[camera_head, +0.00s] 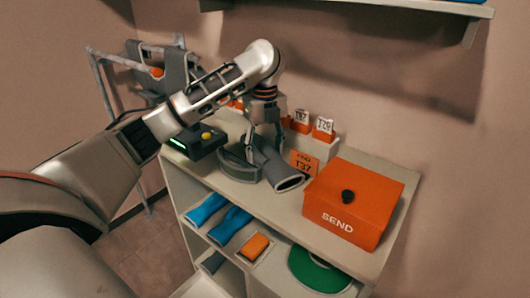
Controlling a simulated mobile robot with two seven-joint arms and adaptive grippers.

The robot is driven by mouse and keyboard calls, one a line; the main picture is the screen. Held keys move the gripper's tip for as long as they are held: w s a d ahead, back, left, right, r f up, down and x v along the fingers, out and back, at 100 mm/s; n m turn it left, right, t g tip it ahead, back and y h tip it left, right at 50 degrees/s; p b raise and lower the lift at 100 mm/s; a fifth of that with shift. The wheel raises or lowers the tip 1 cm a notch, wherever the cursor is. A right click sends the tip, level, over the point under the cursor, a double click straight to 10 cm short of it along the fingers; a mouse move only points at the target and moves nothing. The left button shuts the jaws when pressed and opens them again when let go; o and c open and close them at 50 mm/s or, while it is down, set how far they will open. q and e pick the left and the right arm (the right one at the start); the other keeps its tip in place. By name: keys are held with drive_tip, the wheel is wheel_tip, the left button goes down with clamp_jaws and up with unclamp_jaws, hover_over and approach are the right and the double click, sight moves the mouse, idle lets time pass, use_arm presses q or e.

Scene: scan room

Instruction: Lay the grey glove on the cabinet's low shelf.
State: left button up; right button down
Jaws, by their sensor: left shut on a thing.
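The grey glove (283,175), with its open cuff facing the front right, is at the cabinet's top, beside a round grey dish (236,166). My left gripper (262,150) reaches down from above and is shut on the glove; its fingertips are partly hidden. I cannot tell whether the glove touches the top. The white cabinet (222,186) has an open shelf under its top, holding two blue gloves (206,209), and a lower opening with a grey-blue thing (212,262) partly seen. My right gripper is out of view.
Orange-and-white tags (303,163) and a black device (196,141) stand nearby. An orange block (255,246) and a green disc (318,270) lie on the shelf. A wall shelf (400,8) overhangs.

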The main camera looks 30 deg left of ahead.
use_arm(q)
drive_tip(key=o, duration=1.1)
drive_tip(key=shift+f, duration=0.15)
